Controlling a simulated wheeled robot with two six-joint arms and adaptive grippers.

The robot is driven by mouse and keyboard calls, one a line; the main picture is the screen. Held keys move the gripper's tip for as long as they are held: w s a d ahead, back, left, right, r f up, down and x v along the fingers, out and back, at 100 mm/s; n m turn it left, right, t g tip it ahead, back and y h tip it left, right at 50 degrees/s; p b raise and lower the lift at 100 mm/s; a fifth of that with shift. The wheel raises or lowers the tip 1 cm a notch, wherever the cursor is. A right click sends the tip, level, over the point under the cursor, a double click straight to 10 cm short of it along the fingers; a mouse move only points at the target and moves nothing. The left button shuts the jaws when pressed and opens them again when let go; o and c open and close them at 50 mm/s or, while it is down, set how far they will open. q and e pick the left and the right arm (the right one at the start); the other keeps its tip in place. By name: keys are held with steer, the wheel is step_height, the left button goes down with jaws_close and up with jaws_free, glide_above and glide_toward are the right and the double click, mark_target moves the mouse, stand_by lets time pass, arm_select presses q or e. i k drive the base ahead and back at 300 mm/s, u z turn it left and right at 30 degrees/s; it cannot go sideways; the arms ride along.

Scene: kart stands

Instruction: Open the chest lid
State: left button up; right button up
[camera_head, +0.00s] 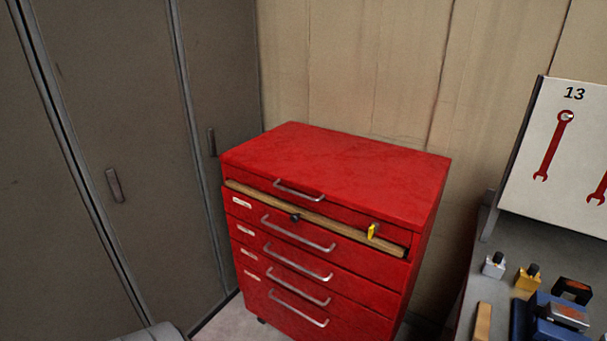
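The red chest (322,257) stands against the wooden wall in the middle of the view. Its lid (340,172) lies flat on top and looks closed. The lid handle (298,191) is a silver bar on the lid's front edge. A tan strip (325,223) runs below the lid across the front, with a small black knob (295,217) and a yellow piece (373,231) on it. Neither of my grippers shows in this view.
Several drawers with silver handles (298,234) fill the chest's front. Grey lockers (100,150) stand close on the left. On the right, a workbench (487,254) holds small items and a white wrench board (562,150). Little floor (226,322) shows between lockers and chest.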

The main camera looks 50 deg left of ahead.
mark_target(398, 185)
steer(key=u, duration=1.1)
steer(key=k, duration=0.35)
steer(key=u, duration=0.5)
steer(key=i, duration=0.7)
steer(key=z, duration=0.5)
